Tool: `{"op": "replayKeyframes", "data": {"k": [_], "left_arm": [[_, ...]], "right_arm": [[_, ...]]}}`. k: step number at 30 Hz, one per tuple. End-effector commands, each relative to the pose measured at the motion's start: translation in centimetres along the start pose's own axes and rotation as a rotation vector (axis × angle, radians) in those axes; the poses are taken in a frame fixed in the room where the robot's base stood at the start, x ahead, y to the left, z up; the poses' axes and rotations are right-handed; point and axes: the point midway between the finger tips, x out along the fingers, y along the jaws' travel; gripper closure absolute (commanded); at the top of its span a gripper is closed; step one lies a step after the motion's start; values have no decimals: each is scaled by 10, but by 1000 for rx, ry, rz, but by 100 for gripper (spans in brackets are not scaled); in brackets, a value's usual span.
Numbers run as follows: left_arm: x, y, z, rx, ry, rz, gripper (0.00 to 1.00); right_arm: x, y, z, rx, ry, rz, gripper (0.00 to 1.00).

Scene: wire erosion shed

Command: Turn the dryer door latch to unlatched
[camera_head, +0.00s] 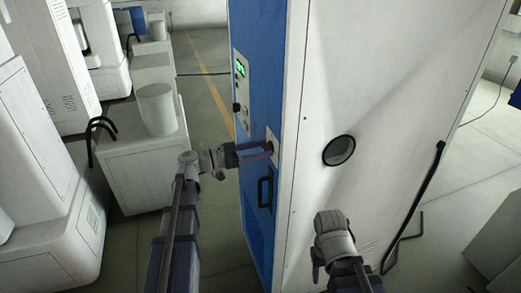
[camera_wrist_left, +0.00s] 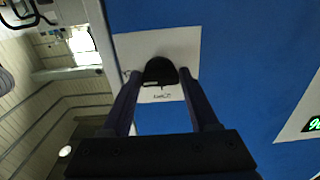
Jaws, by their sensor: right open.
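The dryer is a tall cabinet with a blue front (camera_head: 258,75) and a white side. The dryer door latch (camera_wrist_left: 160,72) is a black rounded knob on a white plate, seen in the left wrist view. My left gripper (camera_head: 268,148) reaches the blue front from the left. In the left wrist view its two fingers (camera_wrist_left: 160,76) lie on either side of the latch, tips close to its edges. I cannot tell whether they press on it. In the head view the gripper mostly hides the latch. My right gripper (camera_head: 333,240) is in front of the white side, apart from the latch.
A black door handle (camera_head: 265,191) sits below the latch, and a green display (camera_head: 240,68) above it. A round dark port (camera_head: 339,150) and a black hose (camera_head: 428,190) are on the white side. White machines (camera_head: 145,150) stand at left, with open floor between.

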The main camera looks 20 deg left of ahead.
Motion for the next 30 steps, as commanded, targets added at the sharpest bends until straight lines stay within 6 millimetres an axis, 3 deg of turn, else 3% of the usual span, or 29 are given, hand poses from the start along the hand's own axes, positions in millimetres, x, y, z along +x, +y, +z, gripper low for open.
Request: {"op": "replayKeyframes", "data": {"k": [2, 15, 23, 30], "left_arm": [[0, 0, 0, 0, 0, 0, 50], [0, 0, 0, 0, 0, 0, 98], [0, 0, 0, -33, 0, 0, 98], [0, 0, 0, -178, 0, 0, 98]], "right_arm": [[0, 0, 0, 0, 0, 0, 50], [0, 0, 0, 0, 0, 0, 50], [0, 0, 0, 0, 0, 0, 50], [0, 0, 0, 0, 0, 0, 50]]}}
